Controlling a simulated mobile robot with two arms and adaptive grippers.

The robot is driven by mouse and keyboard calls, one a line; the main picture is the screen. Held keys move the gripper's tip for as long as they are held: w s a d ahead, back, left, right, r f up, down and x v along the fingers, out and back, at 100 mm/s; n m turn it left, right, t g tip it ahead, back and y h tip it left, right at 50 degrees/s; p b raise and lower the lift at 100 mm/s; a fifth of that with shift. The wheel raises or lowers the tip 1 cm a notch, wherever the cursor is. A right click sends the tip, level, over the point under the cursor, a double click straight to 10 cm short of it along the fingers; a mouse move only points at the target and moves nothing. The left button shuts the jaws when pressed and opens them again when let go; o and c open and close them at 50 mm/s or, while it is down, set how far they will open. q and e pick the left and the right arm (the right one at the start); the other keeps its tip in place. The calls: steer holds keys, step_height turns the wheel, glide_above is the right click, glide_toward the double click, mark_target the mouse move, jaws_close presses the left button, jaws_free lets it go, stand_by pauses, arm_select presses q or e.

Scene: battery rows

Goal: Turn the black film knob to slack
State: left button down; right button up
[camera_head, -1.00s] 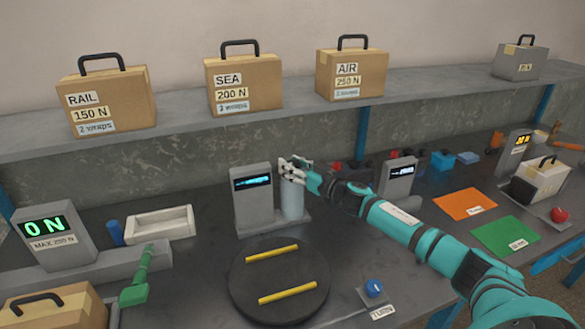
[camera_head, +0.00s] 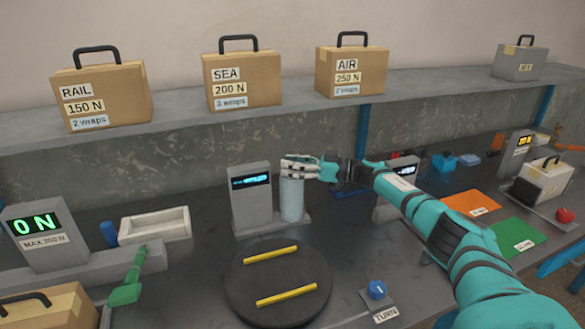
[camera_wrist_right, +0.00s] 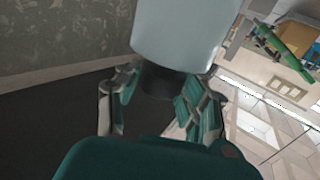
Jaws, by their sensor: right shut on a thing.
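The pale blue film roll (camera_head: 292,200) stands upright beside the grey film post (camera_head: 251,198), whose blue display is too small to read. My right gripper (camera_head: 296,170) is at the top of the roll, its fingers pointing left. In the right wrist view the gripper (camera_wrist_right: 160,92) is shut around the black film knob (camera_wrist_right: 166,80), at the end of the roll (camera_wrist_right: 182,32). In the head view the fingers hide the knob. My left gripper is not in view.
A black turntable (camera_head: 278,282) with two yellow bars lies in front. A blue turn knob (camera_head: 376,289) is to its right. A white tray (camera_head: 156,225) and green lever (camera_head: 130,280) are at left. Labelled cases stand on the shelf (camera_head: 180,121) above. The force display (camera_head: 38,225) reads 0 N.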

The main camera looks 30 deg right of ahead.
stand_by(0.3)
steer(key=o, duration=1.2)
steer(key=v, duration=1.2)
steer(key=shift+w+d, duration=0.1)
